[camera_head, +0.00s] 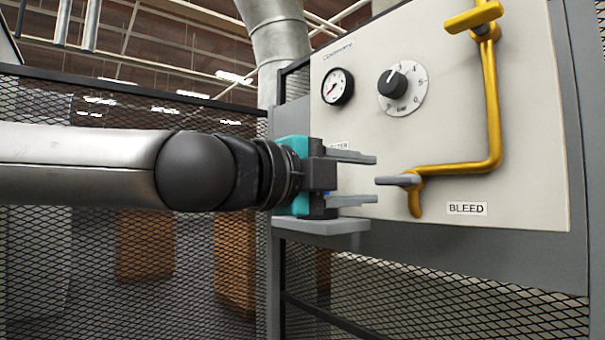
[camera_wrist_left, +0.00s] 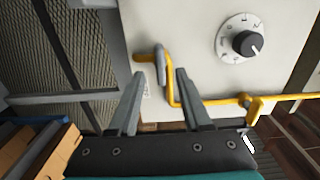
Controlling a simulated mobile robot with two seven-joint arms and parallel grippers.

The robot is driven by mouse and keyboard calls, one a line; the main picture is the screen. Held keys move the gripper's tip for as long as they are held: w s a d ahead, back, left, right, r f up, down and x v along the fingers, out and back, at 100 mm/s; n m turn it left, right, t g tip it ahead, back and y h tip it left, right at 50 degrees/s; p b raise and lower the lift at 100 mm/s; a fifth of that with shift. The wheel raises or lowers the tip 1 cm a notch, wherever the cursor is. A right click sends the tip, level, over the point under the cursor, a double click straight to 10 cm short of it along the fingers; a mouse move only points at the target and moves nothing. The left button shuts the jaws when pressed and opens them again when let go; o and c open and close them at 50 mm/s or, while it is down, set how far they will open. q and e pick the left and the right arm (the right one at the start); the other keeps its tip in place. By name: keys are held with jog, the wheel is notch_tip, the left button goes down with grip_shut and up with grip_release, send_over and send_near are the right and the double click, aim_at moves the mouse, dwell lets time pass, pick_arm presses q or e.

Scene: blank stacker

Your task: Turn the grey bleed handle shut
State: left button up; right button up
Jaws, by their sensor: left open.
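The grey bleed handle (camera_head: 398,180) sits on the yellow pipe at the lower part of the panel, above the BLEED label (camera_head: 467,209). It lies about level in the head view, its free end pointing left towards my gripper. It also shows in the left wrist view (camera_wrist_left: 161,65), lined up with the gap between the fingertips. My left gripper (camera_head: 376,180) is open and empty, its fingers level above and below the handle's line. The fingertips (camera_wrist_left: 160,73) are close to the handle's end; I cannot tell whether they touch it. My right gripper is in neither view.
The yellow pipe (camera_head: 493,110) bends across the pale panel (camera_head: 440,125). A black dial knob (camera_head: 393,84) and a round gauge (camera_head: 338,87) are above. A grey ledge (camera_head: 320,226) juts out just below my left gripper. Mesh fencing (camera_head: 90,260) stands behind.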

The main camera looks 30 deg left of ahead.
pick_arm(q)
jog(key=p+v, duration=0.1)
jog(key=v, duration=0.8)
jog(key=shift+s, duration=0.3)
jog(key=shift+a, duration=0.1)
dwell(0.4)
